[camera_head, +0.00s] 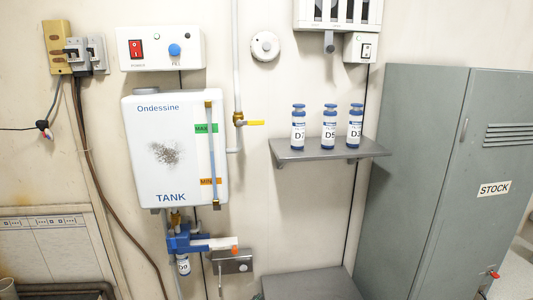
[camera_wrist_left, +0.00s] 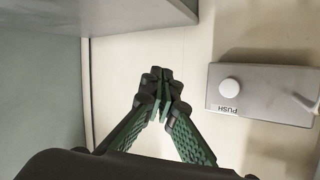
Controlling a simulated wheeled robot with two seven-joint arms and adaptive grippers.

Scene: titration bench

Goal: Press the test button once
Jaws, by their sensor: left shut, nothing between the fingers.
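A grey box (camera_head: 222,256) is mounted low on the wall in the head view. In the left wrist view, the grey box (camera_wrist_left: 265,90) appears upside down at the right and carries a round white button (camera_wrist_left: 230,90) marked PUSH. I can read no TEST label. My left gripper (camera_wrist_left: 162,80) is shut and empty, with its fingertips together to the left of the button in that view. The fingertips are apart from the button. I cannot make out the left gripper in the head view. My right gripper is in neither view.
A grey cabinet (camera_head: 405,160) stands at the right. A low grey shelf (camera_head: 310,286) sits beside the box. Bottles stand on an upper shelf (camera_head: 300,154). A round white wall unit (camera_head: 265,46) is above.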

